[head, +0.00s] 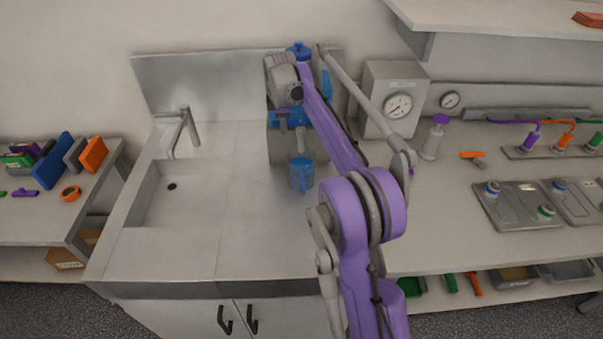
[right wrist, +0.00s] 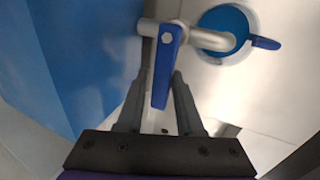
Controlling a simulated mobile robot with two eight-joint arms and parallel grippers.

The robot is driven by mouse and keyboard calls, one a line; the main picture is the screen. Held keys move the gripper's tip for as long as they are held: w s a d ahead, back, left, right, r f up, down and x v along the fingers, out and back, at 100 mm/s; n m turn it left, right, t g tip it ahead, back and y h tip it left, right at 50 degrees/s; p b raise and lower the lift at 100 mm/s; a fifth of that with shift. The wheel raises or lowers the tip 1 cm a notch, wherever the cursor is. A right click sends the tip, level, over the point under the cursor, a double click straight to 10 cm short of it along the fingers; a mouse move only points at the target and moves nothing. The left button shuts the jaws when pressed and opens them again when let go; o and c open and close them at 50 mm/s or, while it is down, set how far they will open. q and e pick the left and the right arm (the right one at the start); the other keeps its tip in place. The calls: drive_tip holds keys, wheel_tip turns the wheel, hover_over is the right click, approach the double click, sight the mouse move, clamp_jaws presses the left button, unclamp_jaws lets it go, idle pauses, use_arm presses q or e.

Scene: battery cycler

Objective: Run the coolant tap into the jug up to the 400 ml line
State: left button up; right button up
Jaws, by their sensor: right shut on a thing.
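The blue jug (head: 301,175) stands on the steel counter in front of the grey stand. In the right wrist view the jug (right wrist: 226,22) is seen from above, below the tap's spout (right wrist: 208,38). Its inside looks blue; I cannot read the 400 ml line or tell the liquid level. The coolant tap's blue lever (right wrist: 168,62) runs down from the metal pipe between the fingers of my right gripper (right wrist: 160,80), which is shut on it. The blue coolant tank (head: 326,86) is partly hidden by my right arm. My left gripper is not in view.
A sink (head: 165,190) with a grey faucet (head: 186,128) lies left of the jug. A gauge box (head: 391,85) and a purple-topped bottle (head: 434,138) stand right of the tank. The steel counter between sink and jug is clear.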

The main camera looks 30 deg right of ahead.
drive_tip(key=shift+o, duration=1.2)
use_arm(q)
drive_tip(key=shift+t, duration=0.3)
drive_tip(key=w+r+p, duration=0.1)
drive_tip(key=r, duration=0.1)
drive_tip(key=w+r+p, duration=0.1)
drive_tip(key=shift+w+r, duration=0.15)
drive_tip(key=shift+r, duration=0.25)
use_arm(e)
drive_tip(key=v, duration=0.7)
drive_tip(key=shift+r, duration=0.45)
drive_tip(key=shift+s, duration=0.1)
